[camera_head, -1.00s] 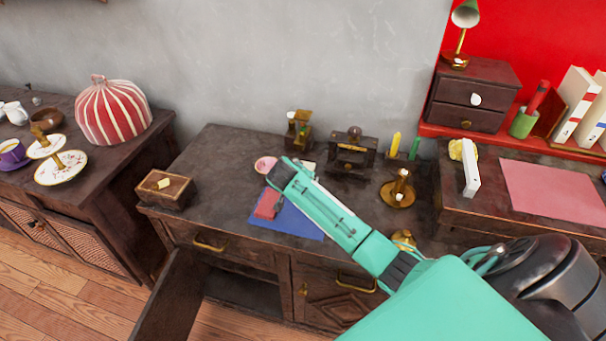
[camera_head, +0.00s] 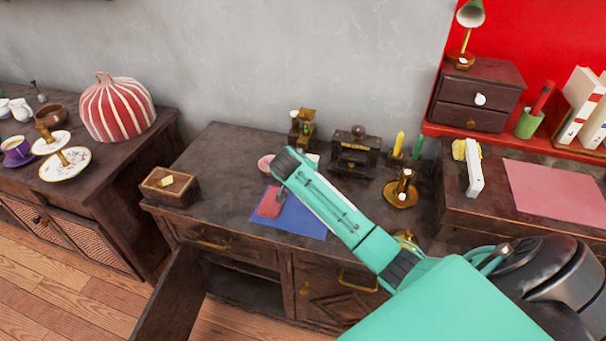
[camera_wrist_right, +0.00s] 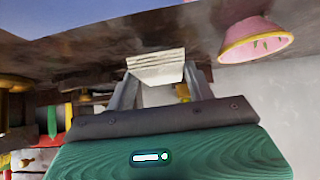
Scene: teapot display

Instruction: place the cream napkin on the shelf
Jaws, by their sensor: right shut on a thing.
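My right arm comes in from the lower right in the head view, and its gripper end (camera_head: 284,163) is over the back middle of the dark cabinet top. In the right wrist view my right gripper (camera_wrist_right: 160,80) is shut on a flat, pale cream folded piece, the cream napkin (camera_wrist_right: 157,66). The arm mostly hides the napkin in the head view. An open lower compartment (camera_head: 245,285) shows a dark inner floor; I cannot tell if this is the shelf. My left gripper is out of view.
A pink bowl (camera_wrist_right: 255,40) is beside the gripper. A blue cloth (camera_head: 302,222) with a red item (camera_head: 271,202) lies in front. A wooden box (camera_head: 168,186), a brass candle holder (camera_head: 401,192) and a dark ornament (camera_head: 354,155) stand around. The cabinet door (camera_head: 172,298) hangs open.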

